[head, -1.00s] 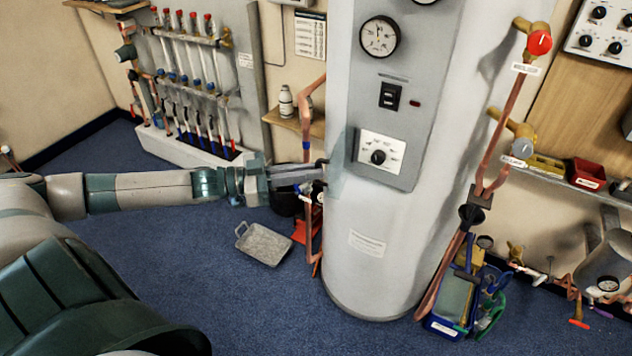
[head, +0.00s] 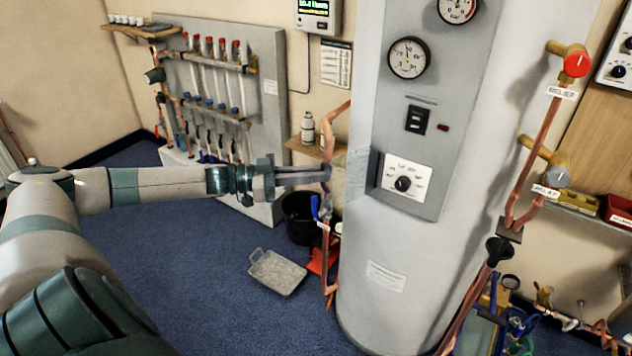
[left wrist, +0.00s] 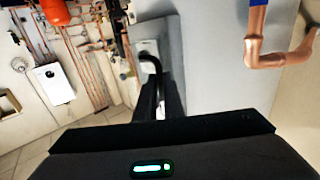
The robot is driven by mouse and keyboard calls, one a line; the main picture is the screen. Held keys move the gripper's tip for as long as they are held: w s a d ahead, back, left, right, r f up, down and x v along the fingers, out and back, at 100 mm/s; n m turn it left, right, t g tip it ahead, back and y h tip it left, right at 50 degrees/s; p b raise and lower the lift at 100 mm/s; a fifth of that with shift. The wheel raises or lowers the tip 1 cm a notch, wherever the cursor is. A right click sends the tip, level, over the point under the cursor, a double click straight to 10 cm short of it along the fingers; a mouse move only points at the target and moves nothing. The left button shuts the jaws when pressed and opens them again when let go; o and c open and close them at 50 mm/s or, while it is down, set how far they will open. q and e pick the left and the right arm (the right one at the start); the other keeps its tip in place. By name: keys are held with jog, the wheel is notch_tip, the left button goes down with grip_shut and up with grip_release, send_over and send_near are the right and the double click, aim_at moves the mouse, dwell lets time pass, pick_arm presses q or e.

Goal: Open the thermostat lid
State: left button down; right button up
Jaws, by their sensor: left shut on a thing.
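The thermostat (head: 404,182) is a white plate with a black dial on the grey panel of the tall pale cylinder. Its dial is uncovered. The thermostat lid (head: 358,174) is a pale see-through pane at the left side of the thermostat, swung out to the left. My left gripper (head: 318,173) reaches in level from the left and is shut at the lid's outer side. In the left wrist view, its dark fingers (left wrist: 160,98) are close together by a curved black bar (left wrist: 150,64). The exact contact is small and partly hidden. My right gripper is out of view.
A copper pipe (head: 328,245) with a blue-handled valve runs below my left gripper, close to the cylinder (head: 400,310). A black bucket (head: 298,222) and a grey tray (head: 277,272) stand on the blue floor. A bottle (head: 308,128) stands on a small shelf behind.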

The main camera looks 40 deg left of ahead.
pick_arm(q)
jog(key=shift+w+a+r, duration=0.1)
jog(key=shift+w+r, duration=0.05)
jog(key=shift+r, duration=0.15)
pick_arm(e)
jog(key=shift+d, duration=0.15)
pick_arm(q)
jog(key=c, duration=2.3)
grip_release()
jog(key=o, duration=0.4)
jog(key=shift+w, duration=0.15)
jog(key=shift+o, duration=0.2)
jog(key=shift+d+f, duration=0.25)
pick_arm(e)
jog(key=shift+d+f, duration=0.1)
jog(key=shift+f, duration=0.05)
pick_arm(q)
jog(key=shift+a+f, duration=0.1)
jog(key=shift+a, duration=0.05)
jog(key=v, duration=1.7)
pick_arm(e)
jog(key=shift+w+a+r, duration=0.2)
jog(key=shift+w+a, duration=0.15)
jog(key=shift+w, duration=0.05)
